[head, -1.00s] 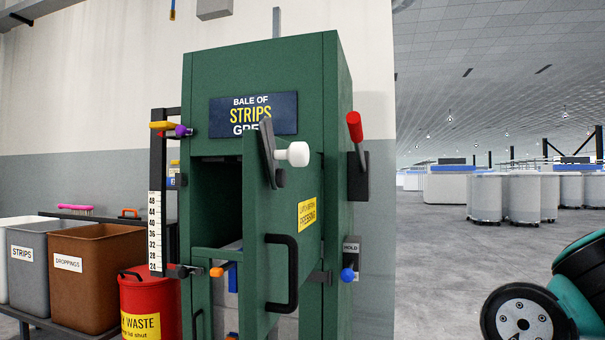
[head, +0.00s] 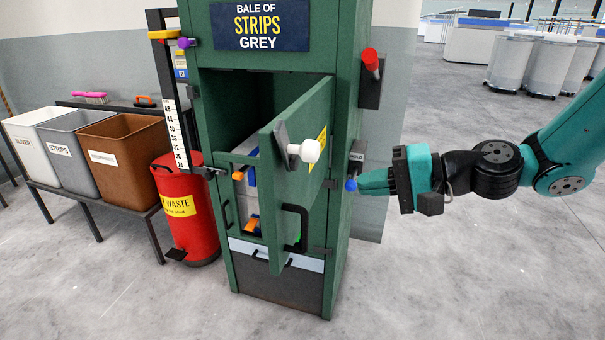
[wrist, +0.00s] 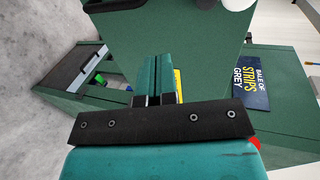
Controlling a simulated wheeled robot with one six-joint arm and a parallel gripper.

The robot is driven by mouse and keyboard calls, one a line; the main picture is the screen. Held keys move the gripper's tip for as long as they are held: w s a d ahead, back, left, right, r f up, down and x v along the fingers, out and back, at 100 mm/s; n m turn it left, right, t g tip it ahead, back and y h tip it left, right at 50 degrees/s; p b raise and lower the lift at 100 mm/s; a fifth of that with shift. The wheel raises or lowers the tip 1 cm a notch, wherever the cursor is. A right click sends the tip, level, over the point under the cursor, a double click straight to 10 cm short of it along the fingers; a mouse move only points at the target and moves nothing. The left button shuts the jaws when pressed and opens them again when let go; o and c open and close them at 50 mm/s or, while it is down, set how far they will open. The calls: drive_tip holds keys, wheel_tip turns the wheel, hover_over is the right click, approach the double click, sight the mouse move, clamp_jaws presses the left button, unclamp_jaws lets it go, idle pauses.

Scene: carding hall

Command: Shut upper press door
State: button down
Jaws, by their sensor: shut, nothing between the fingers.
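The green upper press door (head: 304,160) stands open, swung out toward the right of the press. It carries a white knob (head: 310,150) on a dark latch plate, a black bar handle (head: 296,228) and a yellow label. Behind it the dark upper opening of the green press (head: 345,180) shows. My teal gripper (head: 361,184) is shut and empty, to the right of the door by the press's right side; whether it touches anything cannot be told. In the wrist view my shut fingers (wrist: 158,78) point at green panels, with the sign (wrist: 248,80) at the right.
A red lever (head: 371,62) and a blue-knobbed lever (head: 351,185) sit on the press's right side, the latter close to my fingertips. A red waste bin (head: 186,235) and several labelled bins stand on the left. The floor (head: 460,270) at the front right is clear.

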sight(288, 186)
drive_tip(key=x, duration=0.3)
drive_tip(key=p+x, duration=0.1)
drive_tip(key=x, duration=0.3)
drive_tip(key=r+p+x, duration=0.1)
drive_tip(key=x, duration=0.3)
drive_tip(key=shift+s+a, duration=0.1)
drive_tip(key=shift+a, duration=0.05)
drive_tip(key=shift+w+a+f, duration=0.15)
drive_tip(key=shift+w+a, duration=0.05)
drive_tip(key=shift+a, duration=0.25)
